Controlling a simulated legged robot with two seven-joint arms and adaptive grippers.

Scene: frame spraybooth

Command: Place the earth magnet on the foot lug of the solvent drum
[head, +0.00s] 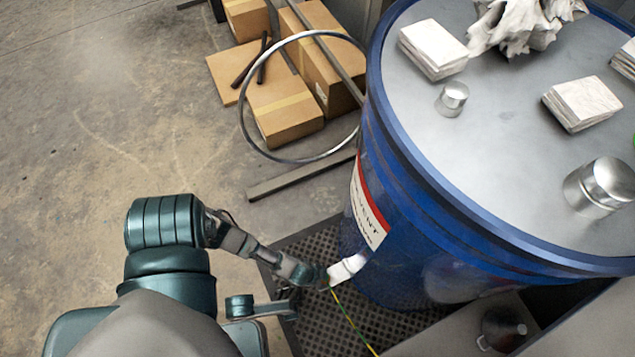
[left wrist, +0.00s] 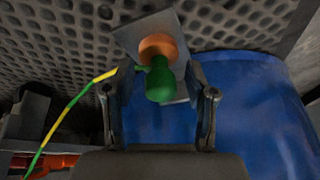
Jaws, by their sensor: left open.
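The solvent drum (head: 400,220) is blue with a white and red label and stands upright on a dark grating. The earth magnet (left wrist: 159,80) shows in the left wrist view as a green knob with an orange disc and a yellow-green cable. It appears to sit against a tilted grey plate, apparently the foot lug (left wrist: 180,36), beside the blue drum wall. Whether it touches fully I cannot tell. A bright white piece, perhaps this lug, shows in the head view (head: 347,268). My left gripper (head: 316,276) is open, its fingers (left wrist: 160,100) either side of the green knob with gaps. My right gripper is not in view.
Cardboard boxes (head: 285,120) and a metal hoop (head: 245,105) lie left of the drum. White pads (head: 432,50), metal cans (head: 600,184) and a crumpled piece stand on the drum lid. The grating (head: 300,240) surrounds the foot. Floor at left is clear.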

